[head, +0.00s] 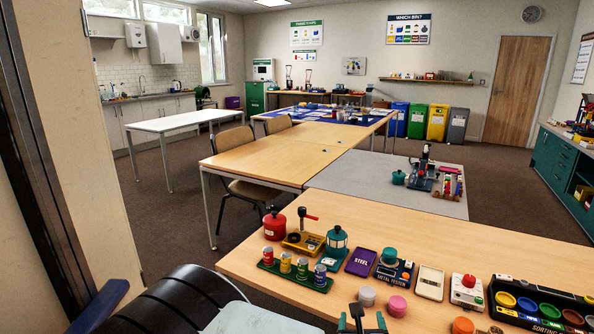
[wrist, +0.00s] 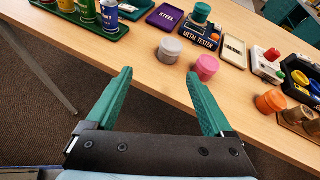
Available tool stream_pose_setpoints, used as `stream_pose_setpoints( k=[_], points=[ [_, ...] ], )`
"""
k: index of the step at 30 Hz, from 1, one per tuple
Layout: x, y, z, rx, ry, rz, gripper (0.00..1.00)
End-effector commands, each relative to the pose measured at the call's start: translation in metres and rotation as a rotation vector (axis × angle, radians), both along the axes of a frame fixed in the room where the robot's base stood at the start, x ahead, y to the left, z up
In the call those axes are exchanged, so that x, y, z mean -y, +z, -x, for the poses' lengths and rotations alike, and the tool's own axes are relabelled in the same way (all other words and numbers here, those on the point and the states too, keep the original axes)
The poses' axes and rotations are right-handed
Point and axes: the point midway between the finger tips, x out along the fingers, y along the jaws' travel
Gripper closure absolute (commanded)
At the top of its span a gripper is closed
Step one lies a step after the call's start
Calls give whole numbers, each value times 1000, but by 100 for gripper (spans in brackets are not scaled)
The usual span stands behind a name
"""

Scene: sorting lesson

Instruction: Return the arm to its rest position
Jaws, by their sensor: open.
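My gripper (head: 362,320) shows at the bottom edge of the head view, near the front edge of the wooden table (head: 335,288). In the wrist view my gripper (wrist: 160,76) has two green fingers spread wide apart, with nothing between them. The fingertips point toward the table edge, and brown floor shows between the fingers. A grey round pot (wrist: 170,50) and a pink round pot (wrist: 205,68) stand on the table beyond the tips, apart from them.
A green tray of tins (head: 296,277), a purple STEEL tray (head: 360,262), a metal tester (head: 394,272) and a sorting rack (head: 540,305) stand on the table. An orange pot (head: 463,325) is near its front edge. A door frame (head: 45,150) stands close on the left.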

Motion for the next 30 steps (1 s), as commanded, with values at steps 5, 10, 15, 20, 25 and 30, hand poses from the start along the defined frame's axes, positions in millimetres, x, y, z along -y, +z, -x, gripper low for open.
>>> stream_pose_setpoints(
  k=[5, 10, 15, 20, 25, 30],
  points=[
    [-24, -13, -1, -119, 188, 93, 14],
    [-49, -26, 3, -262, 440, 225, 14],
    [-71, -34, 15, -440, 806, 434, 14],
    [-78, -25, 24, -576, 1144, 644, 14],
    [-82, 0, 22, -673, 1473, 867, 14],
    [-91, 39, 10, -724, 1764, 1088, 14]
  ],
)
